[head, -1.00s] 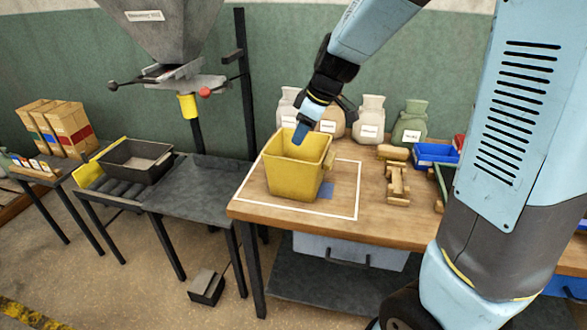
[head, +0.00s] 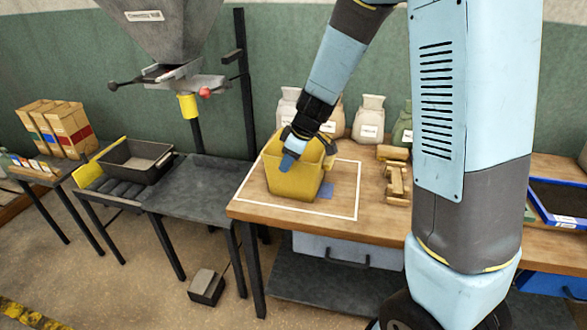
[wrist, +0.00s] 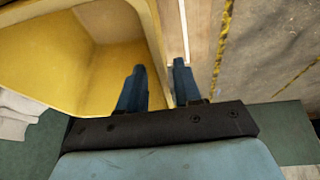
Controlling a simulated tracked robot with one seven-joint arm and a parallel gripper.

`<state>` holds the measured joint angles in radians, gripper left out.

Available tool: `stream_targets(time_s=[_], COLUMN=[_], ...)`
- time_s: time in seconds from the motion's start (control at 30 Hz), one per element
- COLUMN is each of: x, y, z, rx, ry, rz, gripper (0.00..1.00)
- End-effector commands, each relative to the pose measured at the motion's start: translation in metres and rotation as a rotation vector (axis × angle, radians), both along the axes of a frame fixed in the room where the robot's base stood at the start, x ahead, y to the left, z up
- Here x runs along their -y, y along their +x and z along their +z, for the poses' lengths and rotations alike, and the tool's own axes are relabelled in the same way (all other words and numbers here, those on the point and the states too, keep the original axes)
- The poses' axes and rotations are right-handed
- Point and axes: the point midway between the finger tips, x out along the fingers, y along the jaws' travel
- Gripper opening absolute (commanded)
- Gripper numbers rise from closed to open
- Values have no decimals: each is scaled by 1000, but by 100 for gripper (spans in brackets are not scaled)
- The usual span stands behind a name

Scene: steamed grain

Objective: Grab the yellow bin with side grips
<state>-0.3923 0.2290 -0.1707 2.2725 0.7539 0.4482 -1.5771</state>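The yellow bin (head: 290,189) stands upright and open-topped on the wooden table, inside a white outlined square. My gripper (head: 288,162) is at the bin's near rim, with its blue fingers pointing down. In the wrist view, my gripper (wrist: 159,67) has its fingers apart, one over the inside of the yellow bin (wrist: 62,65) and the other past the outer side, with the bin's wall between them. Contact with the wall cannot be made out.
The wooden table (head: 250,208) has a blue patch (head: 326,191) beside the bin. Pale sacks (head: 369,120) stand behind, and wooden pieces (head: 396,181) lie to the right. A hopper (head: 165,30) hangs at upper left. The grey table (head: 200,185) at left is clear.

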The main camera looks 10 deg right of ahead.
Motion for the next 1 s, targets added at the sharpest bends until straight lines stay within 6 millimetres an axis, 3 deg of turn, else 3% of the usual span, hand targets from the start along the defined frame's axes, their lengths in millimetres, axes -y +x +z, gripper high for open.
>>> stream_targets(time_s=[0.1, 0.3, 1.0], x=[-3, -9, -9], y=[3, 6, 7], z=[-16, -29, -33], rx=[-3, 0, 0], ry=[-1, 0, 0], rz=[-1, 0, 1], gripper=[34, 34, 34])
